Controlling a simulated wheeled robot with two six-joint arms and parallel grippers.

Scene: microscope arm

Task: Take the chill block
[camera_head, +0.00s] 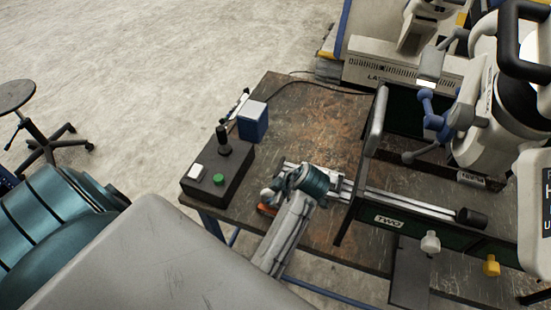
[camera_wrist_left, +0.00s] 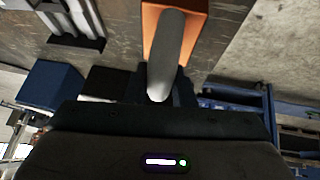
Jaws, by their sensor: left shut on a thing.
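An orange block (camera_head: 266,209) shows as a small strip at the near edge of the workbench, mostly hidden by my left gripper (camera_head: 270,197). In the left wrist view the orange block (camera_wrist_left: 200,22) is larger, with a grey finger of my left gripper (camera_wrist_left: 172,30) lying across it. The left gripper is shut on this block. I cannot tell whether the block touches the bench. No label shows to confirm it as the chill block. My right gripper is not in view.
On the workbench (camera_head: 290,105), a black control box (camera_head: 218,178) with a joystick and a blue box (camera_head: 253,121) stand left of my gripper. A metal rail (camera_head: 410,205) and the microscope arm (camera_head: 485,130) are to the right. The bench's back left is mostly clear.

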